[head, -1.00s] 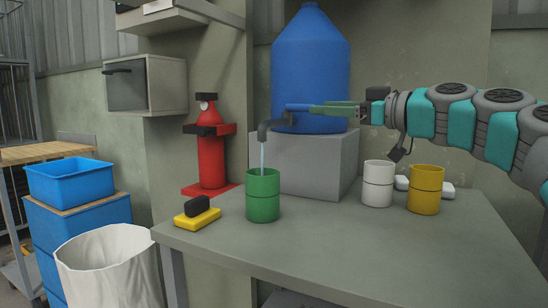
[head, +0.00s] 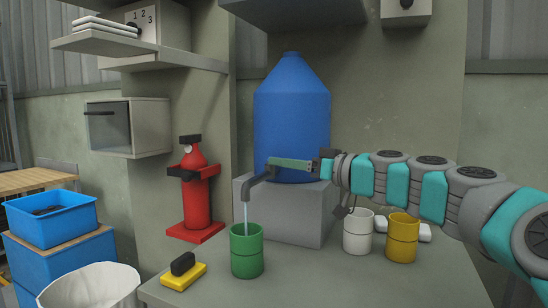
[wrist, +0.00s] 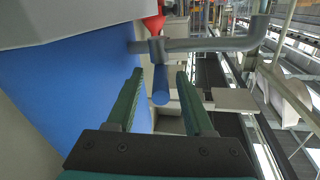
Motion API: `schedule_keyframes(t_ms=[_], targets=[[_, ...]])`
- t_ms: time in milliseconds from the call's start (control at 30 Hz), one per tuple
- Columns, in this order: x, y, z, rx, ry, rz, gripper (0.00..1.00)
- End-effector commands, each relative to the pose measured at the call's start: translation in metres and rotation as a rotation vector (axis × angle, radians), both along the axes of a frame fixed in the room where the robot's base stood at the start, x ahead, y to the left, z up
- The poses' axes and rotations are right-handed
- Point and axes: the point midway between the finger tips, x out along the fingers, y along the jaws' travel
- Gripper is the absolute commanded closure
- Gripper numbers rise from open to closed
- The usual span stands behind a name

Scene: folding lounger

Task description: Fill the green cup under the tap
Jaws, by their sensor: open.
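The green cup (head: 247,252) stands upright on the bench under the grey tap (head: 256,183). A thin stream of water (head: 245,214) runs from the spout into the cup; the water level inside cannot be told. My gripper (head: 271,163) is at the tap, in front of the blue tank (head: 291,120). In the wrist view my gripper (wrist: 160,76) is open, with the tap's blue lever (wrist: 160,88) between its fingers, apart from both. In the head view the fingers hide the lever.
A white cup (head: 358,234) and a yellow cup (head: 402,240) stand to the right, below my arm. A yellow and black sponge-like block (head: 183,272) lies left of the green cup. A grey block (head: 288,222) bears the tank. A red extinguisher (head: 195,200) is at left.

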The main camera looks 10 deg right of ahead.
Motion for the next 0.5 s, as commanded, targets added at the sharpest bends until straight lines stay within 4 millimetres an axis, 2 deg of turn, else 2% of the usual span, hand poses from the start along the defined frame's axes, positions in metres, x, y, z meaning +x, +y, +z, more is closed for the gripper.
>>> schedule_keyframes(t_ms=[200,500], targets=[[0.020,0.020,0.002,0.000,-0.001,0.002,0.48],[0.027,0.026,0.001,-0.001,-0.003,0.001,0.48]])
